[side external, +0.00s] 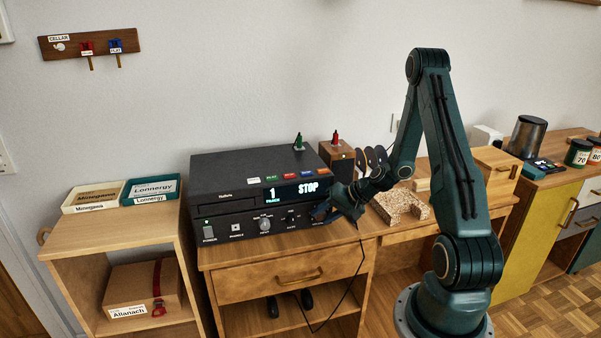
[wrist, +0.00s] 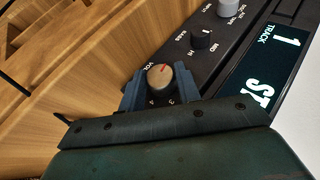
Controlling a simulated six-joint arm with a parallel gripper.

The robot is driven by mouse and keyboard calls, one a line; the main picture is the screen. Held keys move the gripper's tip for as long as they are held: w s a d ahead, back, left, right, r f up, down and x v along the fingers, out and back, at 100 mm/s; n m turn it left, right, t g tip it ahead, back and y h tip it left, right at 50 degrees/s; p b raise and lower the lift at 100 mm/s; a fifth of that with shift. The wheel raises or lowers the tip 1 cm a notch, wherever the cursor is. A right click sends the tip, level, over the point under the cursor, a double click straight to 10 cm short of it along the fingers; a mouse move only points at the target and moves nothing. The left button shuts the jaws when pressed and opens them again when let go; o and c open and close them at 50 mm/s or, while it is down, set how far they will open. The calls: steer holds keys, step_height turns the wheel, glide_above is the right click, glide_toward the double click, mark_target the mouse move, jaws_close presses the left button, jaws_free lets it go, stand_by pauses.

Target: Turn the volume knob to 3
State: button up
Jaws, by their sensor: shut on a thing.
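The volume knob (wrist: 160,79) is a round knob with a brownish face and a red pointer line, on the front of the black player (side external: 235,178). In the wrist view the red line is at the top edge of the knob, and the digits 4 and 3 show below it, on the opposite side. My gripper (wrist: 160,85) is shut on the knob, one blue finger on each side. In the side view my gripper (side external: 332,211) is at the right end of the player's front and hides the knob. The display (side external: 292,191) reads track 1, STOP.
A larger silver dial (side external: 265,225) and small knobs sit left of my gripper. A wooden box (side external: 337,157) with a red figure stands beside the player. A cable hangs down the desk front.

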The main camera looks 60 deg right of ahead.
steer(key=o, duration=1)
steer(key=shift+c, duration=0.2)
steer(key=shift+v, duration=0.85)
step_height(320, 180, up, 8)
steer(key=shift+s, duration=0.4)
